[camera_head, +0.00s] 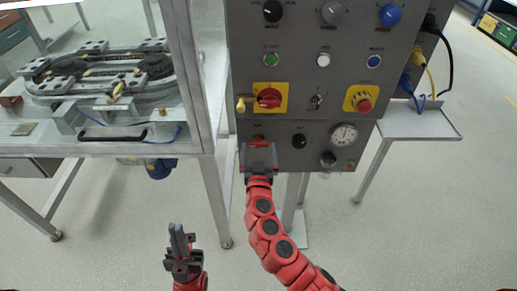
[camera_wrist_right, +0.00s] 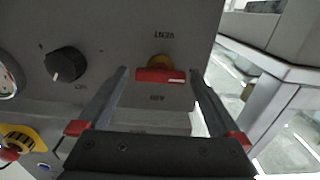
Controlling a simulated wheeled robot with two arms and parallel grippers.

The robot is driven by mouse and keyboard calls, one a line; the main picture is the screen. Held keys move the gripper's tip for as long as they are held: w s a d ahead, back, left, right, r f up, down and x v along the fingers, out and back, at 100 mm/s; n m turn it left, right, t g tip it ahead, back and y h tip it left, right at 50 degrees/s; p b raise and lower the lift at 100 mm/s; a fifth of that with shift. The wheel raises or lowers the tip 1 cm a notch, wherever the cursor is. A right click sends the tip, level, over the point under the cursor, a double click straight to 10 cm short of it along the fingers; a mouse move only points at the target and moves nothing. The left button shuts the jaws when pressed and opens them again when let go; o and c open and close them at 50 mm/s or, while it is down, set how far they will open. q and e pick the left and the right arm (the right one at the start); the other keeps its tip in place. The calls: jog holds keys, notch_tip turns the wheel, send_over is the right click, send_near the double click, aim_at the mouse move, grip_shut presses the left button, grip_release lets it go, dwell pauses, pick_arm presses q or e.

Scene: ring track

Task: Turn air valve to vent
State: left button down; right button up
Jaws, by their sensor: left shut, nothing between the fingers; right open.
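The air valve has a red bar handle on a brass-coloured body (camera_wrist_right: 160,62), low on the grey control panel. In the right wrist view its handle lies crosswise, with an upside-down VENT label above it and an AIR label below. In the head view the valve (camera_head: 258,138) is partly hidden by my right gripper (camera_head: 259,150). My right gripper (camera_wrist_right: 153,90) is open, with one finger on each side of the handle and gaps between. My left gripper (camera_head: 178,232) is shut and empty, low over the floor, away from the panel.
A black knob (camera_wrist_right: 66,64) and a pressure gauge (camera_head: 344,134) sit beside the valve. Above are a red rotary switch (camera_head: 269,98) and an emergency stop (camera_head: 364,104). A framed workbench with the ring track (camera_head: 110,72) stands left; a small shelf (camera_head: 420,122) is right.

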jog(key=c, duration=1.2)
jog(key=shift+n, duration=0.3)
jog(key=shift+n+b, duration=0.85)
jog(key=shift+n, duration=0.35)
jog(key=n+b, duration=0.1)
jog(key=n, duration=0.3)
jog(key=shift+a+n, duration=0.1)
jog(key=shift+n, duration=0.2)
jog(key=n, duration=0.4)
jog(key=shift+r+n, duration=0.1)
jog(key=shift+n, duration=0.2)
jog(key=n+p, duration=0.1)
jog(key=n, duration=0.4)
jog(key=shift+n, duration=0.3)
